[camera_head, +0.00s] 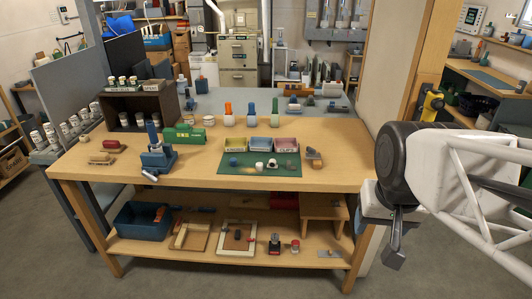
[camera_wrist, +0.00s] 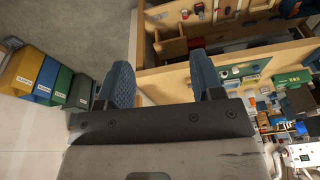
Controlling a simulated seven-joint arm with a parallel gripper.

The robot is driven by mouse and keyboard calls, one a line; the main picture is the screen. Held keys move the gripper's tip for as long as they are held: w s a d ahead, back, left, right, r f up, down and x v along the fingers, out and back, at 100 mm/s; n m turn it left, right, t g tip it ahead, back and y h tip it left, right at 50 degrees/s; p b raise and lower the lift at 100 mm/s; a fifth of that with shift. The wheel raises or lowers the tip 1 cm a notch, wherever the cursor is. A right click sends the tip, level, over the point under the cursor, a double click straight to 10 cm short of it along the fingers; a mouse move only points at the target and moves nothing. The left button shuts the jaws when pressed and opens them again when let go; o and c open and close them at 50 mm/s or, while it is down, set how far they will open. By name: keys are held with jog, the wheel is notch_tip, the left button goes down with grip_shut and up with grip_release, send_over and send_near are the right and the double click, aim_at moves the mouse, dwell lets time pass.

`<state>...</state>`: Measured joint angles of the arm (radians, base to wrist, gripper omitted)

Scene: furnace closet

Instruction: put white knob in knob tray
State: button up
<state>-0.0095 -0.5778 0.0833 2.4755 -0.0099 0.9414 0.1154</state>
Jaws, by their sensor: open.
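A small white knob (camera_head: 259,166) lies on the green mat (camera_head: 228,172) on the workbench in the head view. My gripper (camera_head: 391,246) hangs off the bench's right end, well apart from the knob and tray. In the wrist view my gripper (camera_wrist: 162,82) shows two blue fingers spread wide with nothing between them. The mat (camera_wrist: 240,72) is also visible there, sideways; I cannot single out the white knob in it.
Other small parts lie around the knob. Bottles (camera_head: 251,117) stand behind the trays; a blue tool (camera_head: 157,158) stands left. The bench front right of the mat is mostly clear.

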jog(key=w+a+r+m, duration=0.1)
jog(key=w+a+m, duration=0.1)
jog(key=w, duration=0.5)
jog(key=w+a+r+m, duration=0.1)
jog(key=w+a+m, duration=0.1)
jog(key=w, duration=0.5)
jog(key=m+g, duration=0.3)
jog(key=m, duration=0.8)
send_over(260, 164)
notch_tip(260, 164, down, 20)
jog(key=shift+d, duration=0.15)
jog(key=shift+w+f, duration=0.1)
jog(key=shift+f, duration=0.05)
jog(key=shift+f, duration=1.3)
